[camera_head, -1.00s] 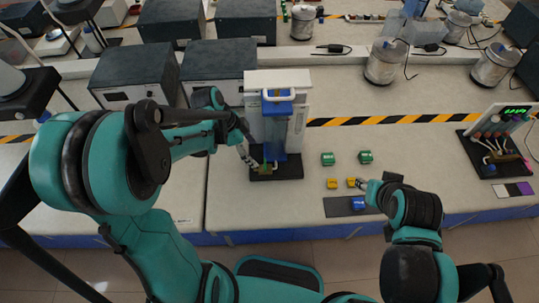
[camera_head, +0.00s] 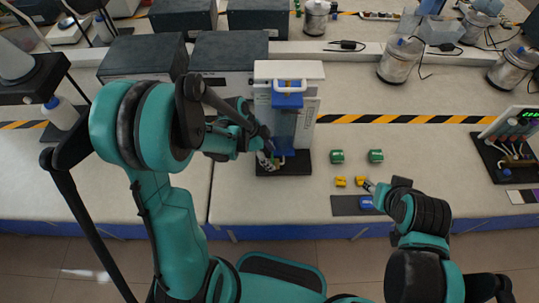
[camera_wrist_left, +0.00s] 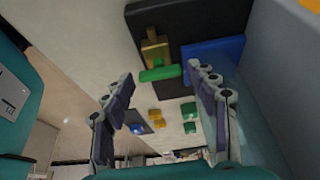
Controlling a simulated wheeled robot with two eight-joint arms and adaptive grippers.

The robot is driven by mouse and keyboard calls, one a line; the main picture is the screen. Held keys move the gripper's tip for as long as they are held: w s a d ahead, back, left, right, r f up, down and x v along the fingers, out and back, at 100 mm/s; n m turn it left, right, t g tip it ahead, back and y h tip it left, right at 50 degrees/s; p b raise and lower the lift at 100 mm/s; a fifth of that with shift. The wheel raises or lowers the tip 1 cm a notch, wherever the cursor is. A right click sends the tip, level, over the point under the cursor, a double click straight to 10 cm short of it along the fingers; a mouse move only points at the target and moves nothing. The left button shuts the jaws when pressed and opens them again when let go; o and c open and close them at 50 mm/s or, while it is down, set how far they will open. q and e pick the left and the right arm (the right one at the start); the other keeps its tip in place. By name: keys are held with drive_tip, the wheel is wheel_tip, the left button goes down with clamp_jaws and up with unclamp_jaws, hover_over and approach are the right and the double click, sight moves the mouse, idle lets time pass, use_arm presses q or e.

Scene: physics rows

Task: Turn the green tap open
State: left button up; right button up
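The green tap handle (camera_wrist_left: 160,74) sits on a brass valve (camera_wrist_left: 156,46) in the left wrist view, beside a blue part (camera_wrist_left: 213,58) of the stand. In the head view the tap is at the foot of the white and blue apparatus (camera_head: 288,100), small and partly hidden by my left gripper (camera_head: 266,158). In the left wrist view the left gripper (camera_wrist_left: 160,76) is open, its fingers apart on either side of the handle, with nothing clearly gripped. My right gripper (camera_head: 371,188) is beside a yellow block (camera_head: 360,181); its opening is too small to judge.
Two green blocks (camera_head: 337,156) and another yellow block (camera_head: 341,181) lie right of the apparatus. A blue item (camera_head: 367,202) lies on a dark mat (camera_head: 343,206) near the front edge. Dark boxes (camera_head: 232,52) stand behind on the left.

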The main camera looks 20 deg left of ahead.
use_arm(q)
drive_tip(key=c, duration=0.7)
drive_tip(key=shift+o, duration=0.2)
drive_tip(key=n+t, duration=0.1)
drive_tip(key=n, duration=0.2)
drive_tip(key=shift+s+b, duration=0.15)
drive_tip(key=shift+b, duration=0.25)
drive_tip(key=n, duration=0.1)
drive_tip(key=n+t+y, duration=0.1)
drive_tip(key=n, duration=0.1)
drive_tip(key=shift+s+d+n+b, duration=0.15)
drive_tip(key=shift+d+n+b, duration=0.05)
drive_tip(key=shift+n+b, duration=0.1)
drive_tip(key=n+y, duration=0.1)
drive_tip(key=n, duration=0.1)
drive_tip(key=n+t+y, duration=0.1)
drive_tip(key=n, duration=0.2)
drive_tip(key=shift+d+b, duration=0.2)
drive_tip(key=shift+b, duration=0.2)
drive_tip(key=n+y, duration=0.1)
drive_tip(key=n, duration=0.2)
drive_tip(key=n+y, duration=0.1)
drive_tip(key=n, duration=0.2)
drive_tip(key=shift+d+b, duration=0.2)
drive_tip(key=shift+b, duration=0.2)
drive_tip(key=shift+n, duration=0.3)
